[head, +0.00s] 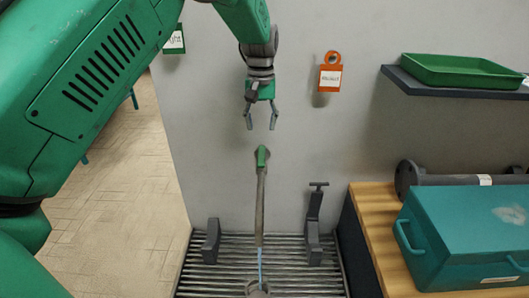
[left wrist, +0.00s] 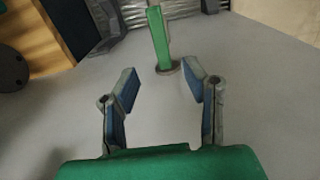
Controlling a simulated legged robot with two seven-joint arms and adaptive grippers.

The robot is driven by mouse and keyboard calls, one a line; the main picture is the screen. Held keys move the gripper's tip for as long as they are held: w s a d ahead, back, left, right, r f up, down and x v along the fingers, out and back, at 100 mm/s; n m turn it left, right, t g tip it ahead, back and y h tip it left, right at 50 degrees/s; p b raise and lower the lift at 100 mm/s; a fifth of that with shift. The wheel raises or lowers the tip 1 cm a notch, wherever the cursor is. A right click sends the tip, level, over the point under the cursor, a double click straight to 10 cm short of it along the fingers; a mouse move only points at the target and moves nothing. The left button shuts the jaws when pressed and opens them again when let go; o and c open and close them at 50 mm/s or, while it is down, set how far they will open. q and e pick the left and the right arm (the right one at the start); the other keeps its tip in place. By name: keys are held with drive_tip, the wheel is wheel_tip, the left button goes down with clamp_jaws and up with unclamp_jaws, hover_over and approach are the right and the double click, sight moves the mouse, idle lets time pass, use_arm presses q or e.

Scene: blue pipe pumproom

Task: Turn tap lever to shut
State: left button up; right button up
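The tap's green lever (head: 262,157) is at the top of a grey upright tap body or spout (head: 260,200) against the wall. A thin pale blue streak, perhaps water, shows below the spout. My left gripper (head: 260,127) is open and empty, just above the lever in the picture, its fingers pointing down. In the left wrist view the green lever (left wrist: 158,38) and its round wall base lie just beyond the open fingertips (left wrist: 162,76), apart from them. My right gripper is in neither view.
A slatted grate (head: 210,280) with two dark grey brackets lies below. A teal case (head: 462,240) and grey pipe piece (head: 460,178) rest on a wooden bench at right. A green tray (head: 460,70) sits on a wall shelf. An orange tag (head: 330,77) hangs on the wall.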

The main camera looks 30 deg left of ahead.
sight(262, 154)
use_arm(q)
wheel_tip(262, 154, down, 11)
drive_tip(key=shift+w+f+p, duration=0.15)
drive_tip(key=shift+p, duration=0.5)
clamp_jaws()
